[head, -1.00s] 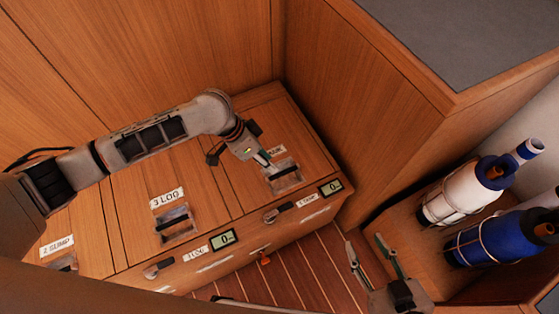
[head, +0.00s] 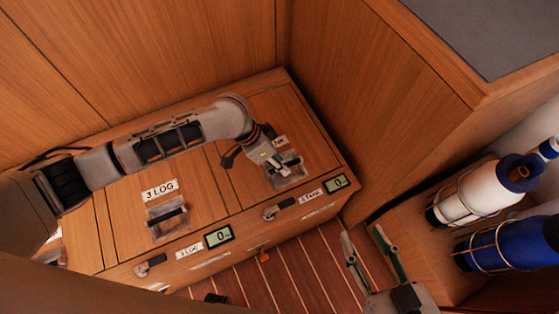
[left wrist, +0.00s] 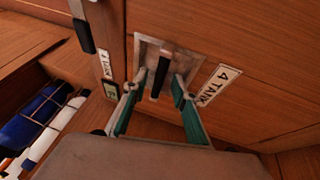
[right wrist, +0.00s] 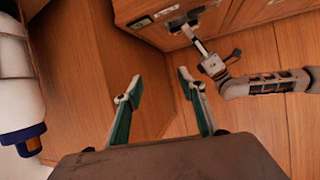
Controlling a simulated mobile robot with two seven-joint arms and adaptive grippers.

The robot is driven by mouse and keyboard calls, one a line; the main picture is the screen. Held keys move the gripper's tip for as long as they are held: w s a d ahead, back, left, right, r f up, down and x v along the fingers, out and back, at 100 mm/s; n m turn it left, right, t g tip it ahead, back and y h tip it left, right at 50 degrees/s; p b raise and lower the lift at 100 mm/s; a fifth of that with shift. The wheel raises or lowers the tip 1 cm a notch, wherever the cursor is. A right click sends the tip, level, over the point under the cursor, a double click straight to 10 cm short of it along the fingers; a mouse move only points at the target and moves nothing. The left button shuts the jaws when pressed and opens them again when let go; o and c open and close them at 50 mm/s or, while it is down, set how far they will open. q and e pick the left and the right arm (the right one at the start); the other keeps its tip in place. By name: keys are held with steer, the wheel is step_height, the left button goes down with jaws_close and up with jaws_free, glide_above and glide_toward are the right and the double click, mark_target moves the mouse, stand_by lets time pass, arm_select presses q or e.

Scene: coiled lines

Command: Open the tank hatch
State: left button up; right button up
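The tank hatch (head: 283,110) is a wooden lid lying flat and closed in the bench top at the right end. Its black bar handle (left wrist: 161,74) sits in a pale recessed plate beside the "4 TANK" label (left wrist: 218,85). My left gripper (left wrist: 155,85) is open, with one green-padded finger on each side of the handle. The fingertips are at the recess; I cannot tell whether they touch the bar. In the head view the gripper (head: 281,162) partly hides the handle. My right gripper (head: 365,240) is open and empty, in front of the bench; it also shows in the right wrist view (right wrist: 157,80).
The "3 LOG" hatch (head: 200,170) with its own recessed handle lies to the left. Latches (head: 279,208) and small displays (head: 219,237) line the bench front. A wooden cabinet (head: 390,110) rises at the right.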

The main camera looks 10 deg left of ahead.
arm_select(q)
jaws_close()
arm_select(e)
steer(key=shift+s+f, duration=0.15)
steer(key=shift+f, duration=0.05)
arm_select(q)
steer(key=shift+r, duration=0.15)
